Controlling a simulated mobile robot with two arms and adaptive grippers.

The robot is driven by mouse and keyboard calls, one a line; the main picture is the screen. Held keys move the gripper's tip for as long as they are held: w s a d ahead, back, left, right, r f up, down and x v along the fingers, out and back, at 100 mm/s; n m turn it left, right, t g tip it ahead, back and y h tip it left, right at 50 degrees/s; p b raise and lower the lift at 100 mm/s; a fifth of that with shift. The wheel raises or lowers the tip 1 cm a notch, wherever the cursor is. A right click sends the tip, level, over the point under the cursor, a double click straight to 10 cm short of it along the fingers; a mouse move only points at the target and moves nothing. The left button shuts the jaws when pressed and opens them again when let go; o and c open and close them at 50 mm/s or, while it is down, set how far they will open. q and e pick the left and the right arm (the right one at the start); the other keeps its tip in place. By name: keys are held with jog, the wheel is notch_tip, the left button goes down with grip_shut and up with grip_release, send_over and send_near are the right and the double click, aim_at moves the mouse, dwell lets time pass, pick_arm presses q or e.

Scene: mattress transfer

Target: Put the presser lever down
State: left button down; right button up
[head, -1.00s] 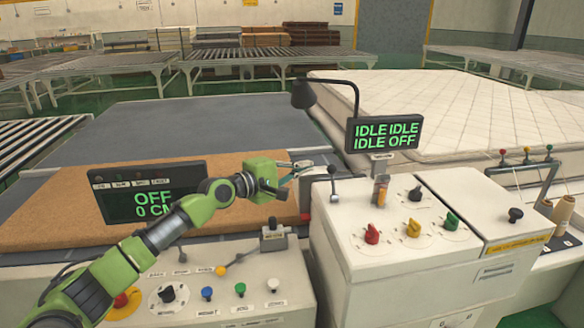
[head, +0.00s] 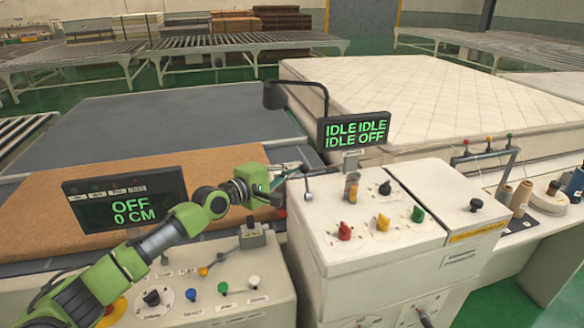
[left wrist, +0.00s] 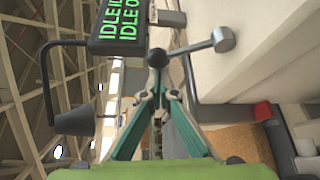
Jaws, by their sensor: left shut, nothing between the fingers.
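The presser lever (head: 307,182) is a thin grey rod with a round knob, standing near upright at the left edge of the white machine cabinet. In the left wrist view a grey rod with a round knob (left wrist: 223,40) shows close to the fingertips. My left gripper (head: 290,169) reaches in from the left and is just left of the lever. In the left wrist view its teal fingers (left wrist: 158,62) meet at the tips with nothing between them. I cannot tell whether the tips touch the rod. My right gripper is in neither view.
The cabinet (head: 335,255) carries red, yellow and green knobs and a display (head: 353,130) reading IDLE and OFF. A lamp (head: 277,97) hangs behind. A front panel (head: 230,314) with knobs and a second display (head: 124,200) lie beneath my left arm. A mattress (head: 440,95) is behind.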

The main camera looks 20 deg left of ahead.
pick_arm(q)
jog(key=shift+s+d, duration=0.1)
jog(key=shift+r+m+b, duration=0.15)
jog(key=shift+m+b, duration=0.15)
jog(key=shift+s+d+t, duration=0.1)
jog(key=shift+s+t, duration=0.05)
jog(key=shift+t, duration=0.15)
jog(key=shift+s+d+r+m+t+b, duration=0.1)
jog(key=shift+s+d+m+t+b, duration=0.2)
jog(key=shift+m+b, duration=0.6)
jog(key=s+m+h+b, duration=0.1)
jog(key=m+b, duration=0.1)
jog(key=b, duration=0.2)
jog(key=s+d+m+t+h+b, duration=0.1)
jog(key=m+b, duration=0.1)
jog(key=b, duration=0.2)
jog(key=s+d+m+t+h+b, duration=0.1)
jog(key=m+b, duration=0.1)
jog(key=b, duration=0.3)
jog(key=shift+s+d+r+m, duration=0.1)
jog(key=shift+s+r+m, duration=0.2)
jog(key=shift+s+m, duration=0.1)
jog(key=shift+s+d+r+h+b, duration=0.1)
jog(key=shift+s+d+h+b, duration=0.25)
jog(key=shift+b, duration=0.3)
jog(key=shift+s+d+b, duration=0.3)
jog(key=shift+s+d, duration=0.1)
jog(key=shift+s, duration=0.2)
